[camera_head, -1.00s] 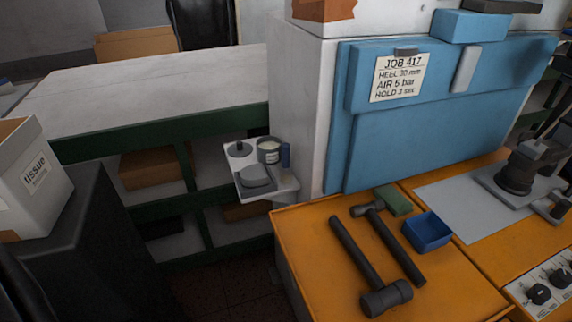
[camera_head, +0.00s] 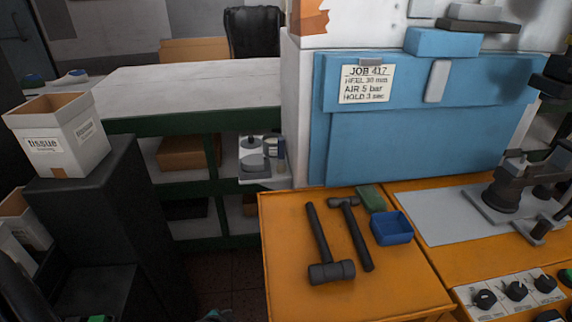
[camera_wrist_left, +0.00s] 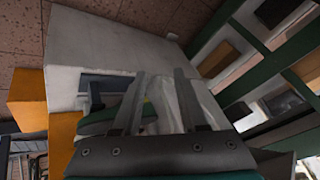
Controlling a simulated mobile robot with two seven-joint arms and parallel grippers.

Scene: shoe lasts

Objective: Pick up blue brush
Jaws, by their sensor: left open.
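A slim upright blue item (camera_head: 281,148), which looks like the blue brush, stands at the right side of a small white side shelf (camera_head: 262,181) on the machine's left flank. Its bristles cannot be made out. Beside it are a can (camera_head: 270,146) and a grey rounded piece (camera_head: 252,162). My left gripper (camera_wrist_left: 160,75) is open in the left wrist view, its two fingers apart with nothing held between them. I cannot make out the brush in that view. The left gripper is not clearly visible in the head view. My right gripper is not in view.
An orange bench (camera_head: 285,262) holds two hammers (camera_head: 322,240) (camera_head: 352,232), a green block (camera_head: 371,198) and a blue tray (camera_head: 392,228). A blue machine panel (camera_head: 410,130) rises behind. A tissue box (camera_head: 62,140) stands on a black cabinet (camera_head: 90,200) at left. Dark floor lies between.

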